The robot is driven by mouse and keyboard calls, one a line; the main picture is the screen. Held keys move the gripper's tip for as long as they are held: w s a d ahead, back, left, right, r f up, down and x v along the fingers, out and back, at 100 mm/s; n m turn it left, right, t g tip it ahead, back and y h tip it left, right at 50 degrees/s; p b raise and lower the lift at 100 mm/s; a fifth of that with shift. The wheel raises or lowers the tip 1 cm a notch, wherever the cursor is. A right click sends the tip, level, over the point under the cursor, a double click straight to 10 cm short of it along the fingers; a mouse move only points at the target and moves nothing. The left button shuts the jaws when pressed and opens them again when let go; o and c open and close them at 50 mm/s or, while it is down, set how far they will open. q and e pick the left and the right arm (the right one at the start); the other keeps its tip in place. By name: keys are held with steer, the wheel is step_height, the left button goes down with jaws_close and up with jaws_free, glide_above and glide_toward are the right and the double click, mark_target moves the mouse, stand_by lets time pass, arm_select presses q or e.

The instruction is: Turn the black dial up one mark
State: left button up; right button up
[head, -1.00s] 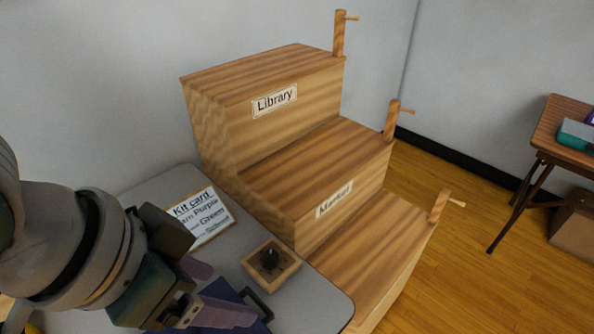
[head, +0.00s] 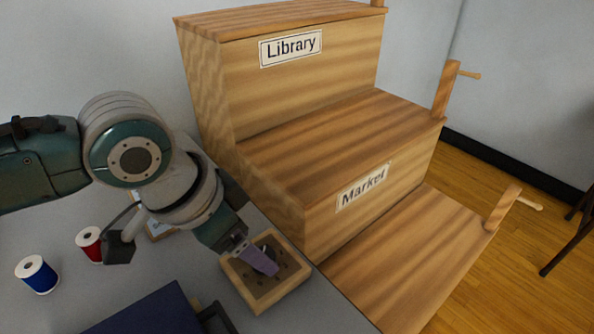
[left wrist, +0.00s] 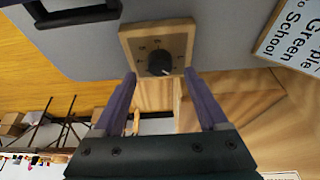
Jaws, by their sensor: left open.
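The black dial (left wrist: 160,62) sits on a square wooden box (head: 237,284) on the grey table. In the head view a finger covers most of the dial, and contact cannot be told. My right gripper is not in view.
Wooden steps (head: 290,155) labelled Library and Market stand right beside the box. A blue spool (head: 37,274), a red spool (head: 90,243) and a dark blue flat thing with a black handle (head: 150,312) are on the table.

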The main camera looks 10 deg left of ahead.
mark_target(268, 251)
arm_select(q)
steer(key=shift+b+x, duration=0.45)
steer(key=shift+x, duration=1.1)
jaws_close()
